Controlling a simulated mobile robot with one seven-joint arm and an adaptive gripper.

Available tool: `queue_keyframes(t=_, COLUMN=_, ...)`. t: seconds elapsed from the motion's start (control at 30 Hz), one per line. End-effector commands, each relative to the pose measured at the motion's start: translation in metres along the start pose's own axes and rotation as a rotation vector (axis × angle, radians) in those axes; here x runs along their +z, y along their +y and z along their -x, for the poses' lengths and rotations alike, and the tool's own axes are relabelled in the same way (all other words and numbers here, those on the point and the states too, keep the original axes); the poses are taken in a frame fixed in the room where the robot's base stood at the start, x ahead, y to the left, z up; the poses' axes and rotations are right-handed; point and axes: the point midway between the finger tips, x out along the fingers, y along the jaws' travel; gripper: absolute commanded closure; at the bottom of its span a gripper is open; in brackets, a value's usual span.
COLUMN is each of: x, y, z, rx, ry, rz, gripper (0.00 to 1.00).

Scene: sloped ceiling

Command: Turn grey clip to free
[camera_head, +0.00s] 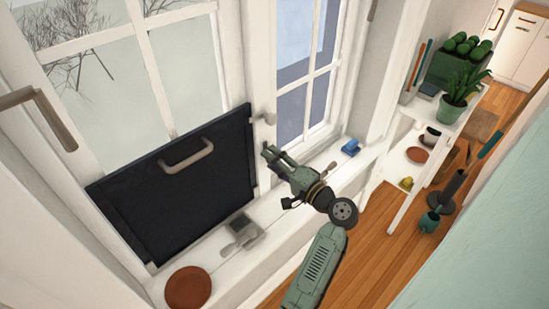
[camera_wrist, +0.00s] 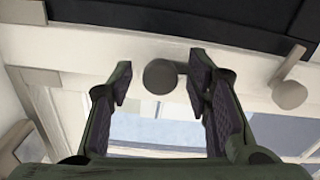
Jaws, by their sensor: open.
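A dark panel (camera_head: 190,190) with a curved grey handle (camera_head: 187,154) stands against the window. A small grey clip (camera_head: 263,117) is on the white frame at the panel's upper right corner; it seems to be the angled clip (camera_wrist: 290,88) at the right of the wrist view. Another grey piece with a round end (camera_wrist: 159,76) lies between my finger pads in the wrist view, just off the panel edge (camera_wrist: 205,22). Its spot is hidden by my gripper (camera_head: 270,156) in the head view. My gripper (camera_wrist: 161,79) is open; contact cannot be told.
A grey block-like object (camera_head: 240,230) and a brown round plate (camera_head: 188,287) are on the sill below the panel. A blue object (camera_head: 351,147) sits on the sill to the right. White shelves with a potted plant (camera_head: 459,92) stand farther right.

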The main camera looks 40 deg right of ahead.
Motion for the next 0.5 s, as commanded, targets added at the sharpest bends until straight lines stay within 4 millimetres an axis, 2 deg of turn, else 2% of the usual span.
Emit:
queue_keyframes(t=0.3, x=0.0, y=0.0, z=0.003, rx=0.0, ry=0.0, rz=0.0, gripper=0.54)
queue_keyframes(t=0.37, x=-0.001, y=0.0, z=0.008, rx=0.0, ry=0.001, rz=0.001, gripper=0.54)
queue_keyframes(t=0.5, x=-0.001, y=0.0, z=0.032, rx=0.001, ry=0.004, rz=0.0, gripper=0.54)
